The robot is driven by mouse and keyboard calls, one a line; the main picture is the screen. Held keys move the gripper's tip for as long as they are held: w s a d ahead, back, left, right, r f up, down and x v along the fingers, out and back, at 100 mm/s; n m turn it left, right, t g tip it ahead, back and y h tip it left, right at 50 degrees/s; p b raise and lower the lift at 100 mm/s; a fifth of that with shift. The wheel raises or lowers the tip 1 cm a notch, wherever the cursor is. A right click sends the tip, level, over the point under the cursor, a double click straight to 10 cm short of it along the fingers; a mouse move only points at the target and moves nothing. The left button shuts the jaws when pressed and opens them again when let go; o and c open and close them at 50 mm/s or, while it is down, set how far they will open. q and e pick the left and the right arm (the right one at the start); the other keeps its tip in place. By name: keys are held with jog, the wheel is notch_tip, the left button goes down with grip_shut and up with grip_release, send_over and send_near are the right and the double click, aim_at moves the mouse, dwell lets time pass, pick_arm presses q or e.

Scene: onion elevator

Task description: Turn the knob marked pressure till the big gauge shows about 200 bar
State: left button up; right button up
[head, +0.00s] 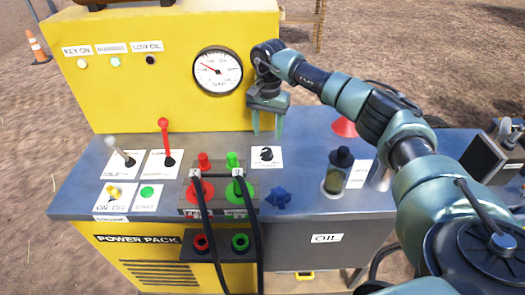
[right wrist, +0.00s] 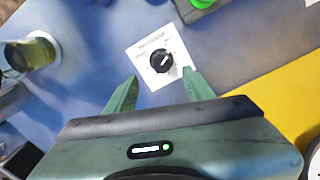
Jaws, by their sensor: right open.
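The pressure knob (head: 266,154) is a small black knob on a white label plate on the console top. In the right wrist view the knob (right wrist: 161,61) shows a white pointer mark, and the label text is too blurred to read surely. My right gripper (head: 267,134) is open and points down above and behind the knob. In the right wrist view its green fingers (right wrist: 158,84) stand either side of the label's near edge, apart from the knob. The big gauge (head: 217,71) is on the yellow panel, its red needle pointing to the upper left. My left gripper is not in view.
Red and green hose couplings (head: 219,185) with black hoses stand left of the knob. A blue star-shaped handle (head: 278,197) is in front of it. An oil jar (head: 338,170) stands to the right. Red (head: 165,140) and white levers are at the left.

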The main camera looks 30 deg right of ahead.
aim_at(267, 150)
jog(key=shift+w+f, duration=0.25)
jog(key=shift+f, duration=0.25)
notch_tip(267, 150, down, 6)
jog(key=shift+s+f+p, duration=0.1)
jog(key=shift+f+p, duration=0.15)
jog(key=shift+p, duration=0.65)
jog(key=shift+f, duration=0.3)
grip_shut()
